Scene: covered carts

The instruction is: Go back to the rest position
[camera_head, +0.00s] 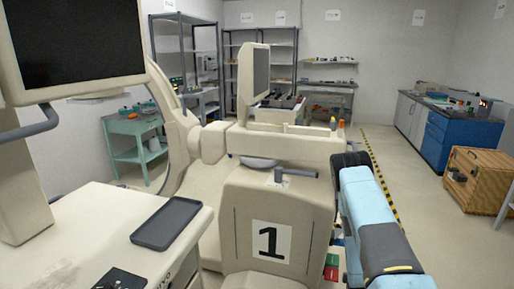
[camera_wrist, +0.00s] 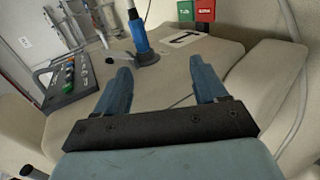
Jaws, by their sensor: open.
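My gripper (camera_wrist: 160,85) shows in the wrist view with its two blue-grey fingers spread apart. Nothing is between them. Beyond the fingertips is a beige cart top (camera_wrist: 188,60), with a blue-and-black upright tool (camera_wrist: 140,38) standing on it, apart from the fingers. In the head view my light-blue arm reaches from the lower right toward the beige cart marked "1" (camera_head: 271,242). The gripper itself is hidden there.
A cart with a monitor and a dark tray (camera_head: 172,223) stands close on the left. A control panel (camera_wrist: 73,77) lies left of the fingers. Shelves (camera_head: 262,55) line the back. A wooden crate (camera_head: 476,180) and blue cabinet (camera_head: 447,140) stand right; floor before them is clear.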

